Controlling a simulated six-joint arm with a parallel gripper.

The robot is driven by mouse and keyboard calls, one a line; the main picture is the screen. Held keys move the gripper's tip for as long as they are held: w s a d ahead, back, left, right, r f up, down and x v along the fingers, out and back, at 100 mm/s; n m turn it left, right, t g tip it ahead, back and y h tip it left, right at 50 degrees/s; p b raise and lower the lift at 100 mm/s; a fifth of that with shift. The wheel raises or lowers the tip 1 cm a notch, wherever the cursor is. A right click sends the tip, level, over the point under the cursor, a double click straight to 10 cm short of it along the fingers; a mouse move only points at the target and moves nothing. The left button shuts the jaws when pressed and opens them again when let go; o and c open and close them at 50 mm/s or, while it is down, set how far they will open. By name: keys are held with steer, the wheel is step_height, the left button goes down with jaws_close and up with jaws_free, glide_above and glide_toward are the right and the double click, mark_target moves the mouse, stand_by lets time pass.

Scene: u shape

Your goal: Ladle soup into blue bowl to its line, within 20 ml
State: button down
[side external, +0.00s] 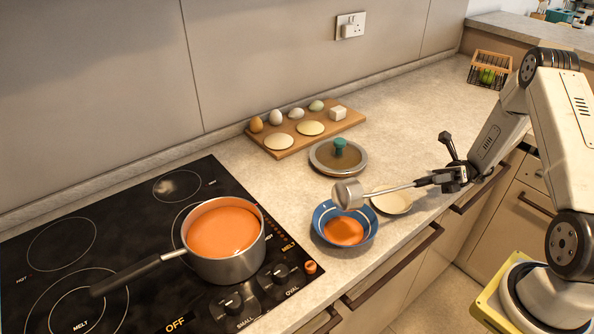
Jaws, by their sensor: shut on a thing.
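The blue bowl (326,238) stands on the counter right of the hob. A shallow pool of orange soup (343,231) lies in its bottom, with bare blue wall above it. My gripper (440,180) is shut on the handle of a metal ladle (349,194). The ladle's cup is over the back of the bowl and looks tilted; what is inside it cannot be seen clearly. A steel saucepan (228,269) of orange soup stands on the hob, its black handle pointing left. The bowl's fill line cannot be made out for certain.
A small cream plate (391,203) lies right of the bowl, below the ladle handle. A lid with a green knob (339,157) lies behind. A wooden board (281,148) with eggs and flat rounds is further back. A wire basket (490,70) stands at the far right.

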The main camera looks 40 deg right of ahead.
steer(key=shift+f+y, duration=0.1)
steer(key=shift+y, duration=0.3)
stand_by(0.7)
steer(key=shift+a, duration=0.1)
stand_by(0.5)
steer(key=shift+r+h, duration=0.25)
steer(key=shift+h, duration=0.35)
steer(key=shift+r, duration=0.35)
step_height(320, 180, up, 2)
steer(key=shift+w+a+r+h, duration=0.1)
steer(key=shift+a+r+h, duration=0.05)
steer(key=shift+h, duration=0.75)
steer(key=shift+a+r+g, duration=0.1)
steer(key=shift+r+g, duration=0.15)
steer(key=shift+g, duration=0.05)
